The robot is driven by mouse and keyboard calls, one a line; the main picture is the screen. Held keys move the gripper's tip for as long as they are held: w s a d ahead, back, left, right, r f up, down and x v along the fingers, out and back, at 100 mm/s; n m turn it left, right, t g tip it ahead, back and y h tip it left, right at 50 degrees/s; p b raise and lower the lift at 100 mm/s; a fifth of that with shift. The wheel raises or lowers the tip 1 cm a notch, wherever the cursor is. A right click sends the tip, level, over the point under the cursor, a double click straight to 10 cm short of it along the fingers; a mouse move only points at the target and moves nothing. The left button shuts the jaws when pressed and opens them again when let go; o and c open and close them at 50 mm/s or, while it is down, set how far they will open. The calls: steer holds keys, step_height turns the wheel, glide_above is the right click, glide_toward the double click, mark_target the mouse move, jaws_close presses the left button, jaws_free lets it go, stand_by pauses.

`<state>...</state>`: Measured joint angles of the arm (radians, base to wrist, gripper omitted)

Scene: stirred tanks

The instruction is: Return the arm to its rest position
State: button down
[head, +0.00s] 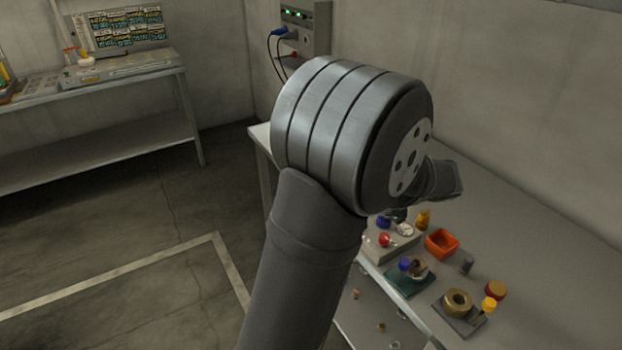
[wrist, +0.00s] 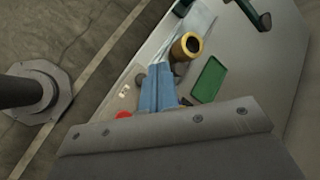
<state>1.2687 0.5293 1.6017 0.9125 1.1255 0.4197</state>
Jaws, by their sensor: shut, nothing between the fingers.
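My arm (head: 330,150) fills the middle of the head view, raised over the left edge of a grey bench (head: 540,240). Its dark end segment points right, and my fingertips cannot be made out there. In the wrist view my gripper (wrist: 160,68) shows as two blue fingers lying side by side, shut with nothing visible between them. The fingers point toward a brass-coloured ring-like part (wrist: 186,46) and a green plate (wrist: 210,80) on the bench. Distance to them is hard to judge.
The bench holds an orange open box (head: 441,243), a brass nut (head: 458,302) on a grey block, a green plate (head: 408,282), and several small coloured parts. A control box (head: 305,28) hangs on the wall. Another table (head: 90,72) stands left. Floor between is clear.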

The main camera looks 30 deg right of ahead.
step_height(320, 180, up, 4)
stand_by(0.6)
steer(key=shift+f, duration=3.1)
